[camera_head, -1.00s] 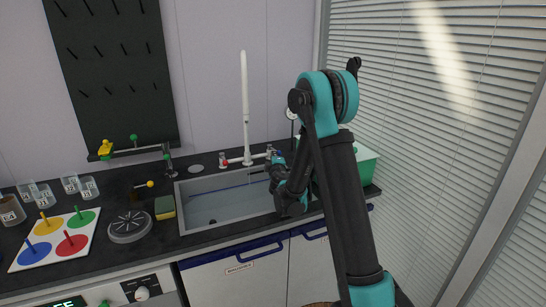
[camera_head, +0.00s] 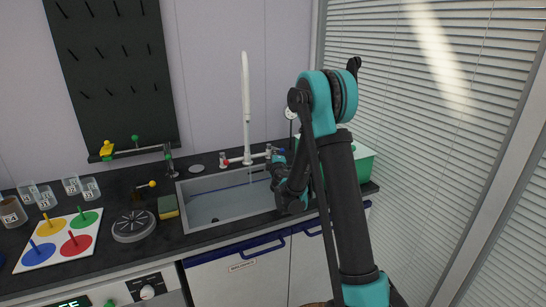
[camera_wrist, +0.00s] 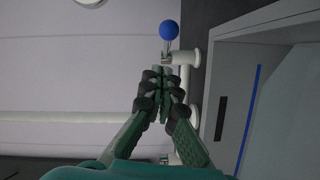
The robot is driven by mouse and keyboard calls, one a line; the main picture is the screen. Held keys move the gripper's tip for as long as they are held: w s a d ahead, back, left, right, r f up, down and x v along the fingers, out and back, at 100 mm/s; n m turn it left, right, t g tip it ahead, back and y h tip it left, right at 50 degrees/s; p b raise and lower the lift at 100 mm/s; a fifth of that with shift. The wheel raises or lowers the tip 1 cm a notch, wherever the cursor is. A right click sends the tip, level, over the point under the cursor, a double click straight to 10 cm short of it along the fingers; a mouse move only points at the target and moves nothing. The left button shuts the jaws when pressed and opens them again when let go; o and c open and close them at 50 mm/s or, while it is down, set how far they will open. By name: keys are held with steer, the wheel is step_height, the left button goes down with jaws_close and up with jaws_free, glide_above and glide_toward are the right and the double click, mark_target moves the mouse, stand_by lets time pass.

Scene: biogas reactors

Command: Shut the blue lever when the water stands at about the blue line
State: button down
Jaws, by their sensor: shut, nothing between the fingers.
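The blue lever, a blue ball (camera_wrist: 169,29) on a short stem, sits on the white tap fitting in the wrist view. In the head view its blue end (camera_head: 281,150) shows at the right of the tap (camera_head: 247,115). My gripper (camera_wrist: 160,72) is shut and empty, its tips close to the lever's base; contact cannot be told. The sink (camera_head: 205,222) lies below the tap, and a thin stream seems to fall in it. The blue line (camera_wrist: 247,120) shows on the sink wall in the wrist view. The water's exact level against it is unclear.
A red lever (camera_head: 225,162) is on the tap's left side. A yellow sponge (camera_head: 168,207) lies at the sink's left edge. A green container (camera_head: 365,166) stands behind my arm at the right. The blinds (camera_head: 430,120) close off the right side.

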steer(key=s+d, duration=0.3)
steer(key=s, duration=0.6)
steer(key=shift+s+r, duration=0.3)
steer(key=shift+s, duration=0.1)
stand_by(6.7)
